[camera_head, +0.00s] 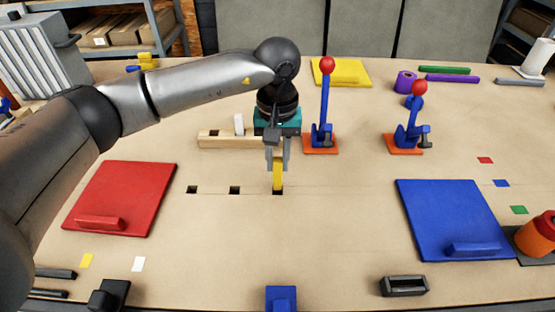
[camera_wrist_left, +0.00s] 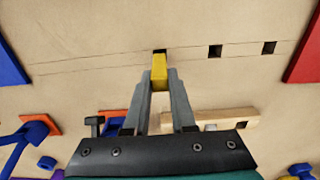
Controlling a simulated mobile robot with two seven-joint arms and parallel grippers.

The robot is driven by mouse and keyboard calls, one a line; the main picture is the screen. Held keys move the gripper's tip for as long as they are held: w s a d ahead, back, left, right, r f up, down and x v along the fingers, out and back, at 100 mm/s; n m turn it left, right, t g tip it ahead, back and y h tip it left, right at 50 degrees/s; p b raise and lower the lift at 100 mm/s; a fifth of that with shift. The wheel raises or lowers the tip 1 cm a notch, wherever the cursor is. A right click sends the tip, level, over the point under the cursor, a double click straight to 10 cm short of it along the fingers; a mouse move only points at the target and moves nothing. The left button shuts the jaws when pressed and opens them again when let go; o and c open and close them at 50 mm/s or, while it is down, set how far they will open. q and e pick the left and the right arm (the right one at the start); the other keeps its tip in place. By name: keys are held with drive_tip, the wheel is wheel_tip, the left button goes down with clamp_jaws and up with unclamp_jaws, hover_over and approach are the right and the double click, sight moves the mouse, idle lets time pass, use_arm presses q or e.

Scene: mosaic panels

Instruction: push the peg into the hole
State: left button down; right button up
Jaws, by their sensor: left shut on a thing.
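My left gripper (camera_head: 277,160) is shut on a yellow peg (camera_head: 278,176). The peg is upright, its lower end at the rightmost of three square dark holes (camera_head: 277,192) in the table. How far the end is in the hole I cannot tell. In the left wrist view the yellow peg (camera_wrist_left: 159,72) sits between the fingertips (camera_wrist_left: 159,84), with the dark hole (camera_wrist_left: 160,51) showing just past it. The other two holes, the middle one (camera_head: 235,190) and the left one (camera_head: 192,189), look empty. My right gripper is not in view.
A wooden block (camera_head: 215,141) with a white peg (camera_head: 239,124) stands behind the holes. A red panel (camera_head: 125,190) lies left and a blue panel (camera_head: 440,205) right. Two blue levers with red knobs (camera_head: 327,65) (camera_head: 419,88) stand behind to the right. The table in front of the holes is clear.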

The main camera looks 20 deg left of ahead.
sight(277, 176)
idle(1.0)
use_arm(q)
drive_tip(key=shift+f+b, duration=0.1)
drive_tip(key=shift+b, duration=0.3)
drive_tip(key=shift+f+b, duration=0.3)
drive_tip(key=shift+f, duration=0.05)
drive_tip(key=shift+f+b, duration=1.9)
drive_tip(key=shift+f, duration=0.2)
drive_tip(key=c, duration=0.7)
unclamp_jaws()
drive_tip(key=shift+r, duration=0.15)
wheel_tip(277, 176, up, 15)
drive_tip(key=shift+p, duration=0.4)
